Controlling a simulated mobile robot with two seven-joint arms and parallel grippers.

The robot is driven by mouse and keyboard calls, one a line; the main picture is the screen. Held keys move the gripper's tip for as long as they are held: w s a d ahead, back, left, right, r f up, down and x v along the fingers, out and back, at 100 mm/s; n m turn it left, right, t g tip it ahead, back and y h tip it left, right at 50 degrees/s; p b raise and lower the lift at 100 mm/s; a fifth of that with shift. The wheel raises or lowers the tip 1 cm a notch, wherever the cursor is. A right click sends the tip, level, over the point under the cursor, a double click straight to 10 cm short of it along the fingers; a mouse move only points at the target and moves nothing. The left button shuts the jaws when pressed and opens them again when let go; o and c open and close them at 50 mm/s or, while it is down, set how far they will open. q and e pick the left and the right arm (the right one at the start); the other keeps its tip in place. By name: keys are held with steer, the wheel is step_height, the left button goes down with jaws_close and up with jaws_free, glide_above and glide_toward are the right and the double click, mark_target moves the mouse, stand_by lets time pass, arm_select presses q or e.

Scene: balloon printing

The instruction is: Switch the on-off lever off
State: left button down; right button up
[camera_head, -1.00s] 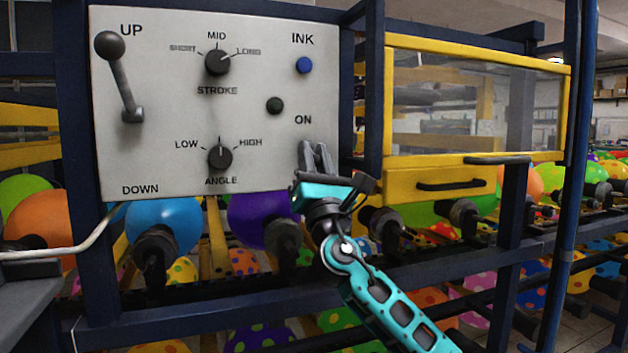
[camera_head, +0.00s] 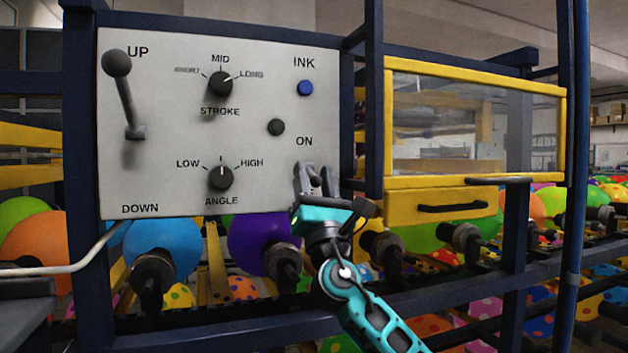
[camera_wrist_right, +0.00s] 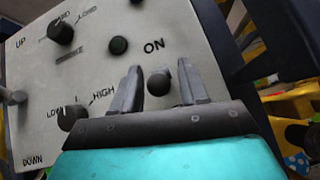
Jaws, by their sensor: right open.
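The white control panel (camera_head: 150,180) fills the left half of the head view. The word ON is printed at its lower right. My right gripper (camera_head: 315,174) is just below that word, fingers pointing at the panel, open. A dark round knob (camera_wrist_right: 159,83), apparently the on-off lever's end, shows between the two fingers of the right gripper (camera_wrist_right: 158,88) in the wrist view. The gaps beside it look narrow; I cannot tell whether either finger touches it. The lever's base and any OFF label are hidden. My left gripper is not in view.
A larger UP/DOWN lever (camera_head: 124,95) is up at the panel's left. A dark green button (camera_head: 276,127), a blue INK button (camera_head: 305,88), the STROKE knob (camera_head: 220,83) and the ANGLE knob (camera_head: 221,177) are nearby. A dark blue post (camera_head: 373,100) stands right of the panel.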

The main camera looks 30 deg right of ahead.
steer(key=b+v, duration=0.1)
steer(key=v, duration=1.2)
steer(key=shift+b, duration=0.35)
